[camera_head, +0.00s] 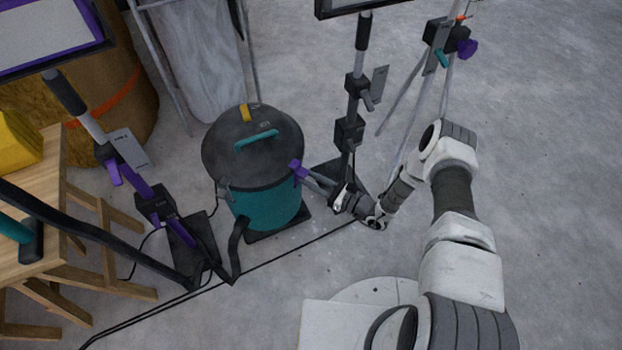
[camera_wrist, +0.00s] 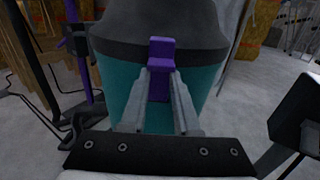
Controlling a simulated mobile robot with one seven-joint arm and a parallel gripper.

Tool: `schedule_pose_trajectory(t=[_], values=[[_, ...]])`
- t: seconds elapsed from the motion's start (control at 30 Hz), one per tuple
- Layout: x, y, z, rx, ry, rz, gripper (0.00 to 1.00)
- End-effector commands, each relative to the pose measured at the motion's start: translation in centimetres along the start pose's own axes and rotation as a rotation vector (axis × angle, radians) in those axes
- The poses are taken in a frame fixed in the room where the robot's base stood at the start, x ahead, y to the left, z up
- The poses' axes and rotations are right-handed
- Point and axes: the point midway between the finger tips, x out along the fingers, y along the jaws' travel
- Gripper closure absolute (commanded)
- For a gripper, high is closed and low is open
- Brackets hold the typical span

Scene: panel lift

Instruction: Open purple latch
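A purple latch (camera_wrist: 162,53) sits on the near side of a vacuum with a teal drum (camera_head: 264,207) and a dark grey lid (camera_head: 240,160). In the head view the latch (camera_head: 297,171) is at the drum's right side, just below the lid rim. It stands upright against the drum in the wrist view. My gripper (camera_wrist: 164,73) points at it, with one finger on each side of its lower part. The fingers are apart with purple between them; I cannot tell whether they press on it. In the head view my gripper (camera_head: 306,177) reaches the latch from the right.
A dark stand (camera_head: 350,130) is close behind my gripper. A purple-framed lamp stand (camera_head: 133,175) and a wooden trestle (camera_head: 75,215) are at left.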

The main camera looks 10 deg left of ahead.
Motion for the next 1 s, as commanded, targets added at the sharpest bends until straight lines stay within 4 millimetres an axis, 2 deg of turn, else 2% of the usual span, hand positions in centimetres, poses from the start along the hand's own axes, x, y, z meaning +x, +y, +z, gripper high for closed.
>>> schedule_pose_trajectory(t=[0.03, 0.2, 0.23, 0.5, 0.63, 0.77, 1.0], values=[[0.0, 0.0, 0.0, 0.0, 0.0, 0.0, 0.59], [0.0, 0.0, 0.0, 0.0, 0.0, 0.0, 0.29], [0.0, 0.0, 0.0, 0.0, 0.0, 0.0, 0.28], [-0.1, 0.0, 0.0, 0.0, 0.0, 0.0, 0.28], [-1.0, -0.1, 0.1, 0.001, 0.001, -0.003, 0.28], [-3.3, -0.1, 0.2, 0.003, 0.001, -0.006, 0.28], [-9.2, -0.1, 0.3, 0.002, 0.001, -0.006, 0.28]])
